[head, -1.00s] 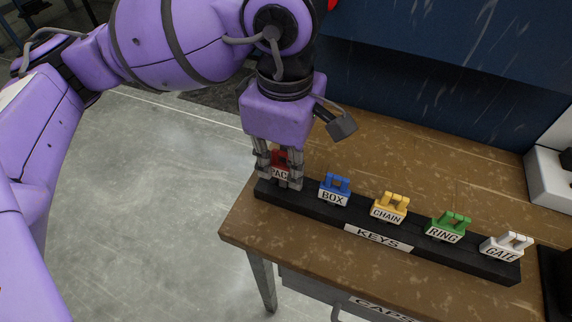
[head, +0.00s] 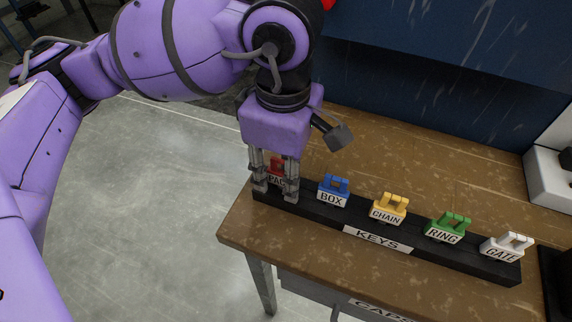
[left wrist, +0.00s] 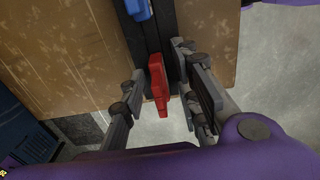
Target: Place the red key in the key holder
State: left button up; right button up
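The red key (head: 276,171) stands at the left end of the black key holder (head: 319,211), in line with the other keys. It also shows in the left wrist view (left wrist: 157,80), over the end of the dark holder strip. My left gripper (head: 275,188) points down over it, with one finger on each side. The fingers are open, and the left wrist view shows gaps between them and the key. The fingers partly hide the key's label and its base, so its exact seating is hard to see. My right gripper is not in view.
The holder also bears a blue BOX key (head: 333,191), a yellow CHAIN key (head: 388,209), a green RING key (head: 447,228) and a white GATE key (head: 506,247). The wooden table (head: 400,151) has free room behind the holder. Its left edge is close to my left gripper.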

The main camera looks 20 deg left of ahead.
pick_arm(q)
notch_tip(320, 180, up, 12)
jog(key=shift+d+r+p, duration=0.15)
jog(key=shift+r+p, duration=0.05)
jog(key=shift+p, duration=0.35)
jog(key=shift+s+f, duration=0.15)
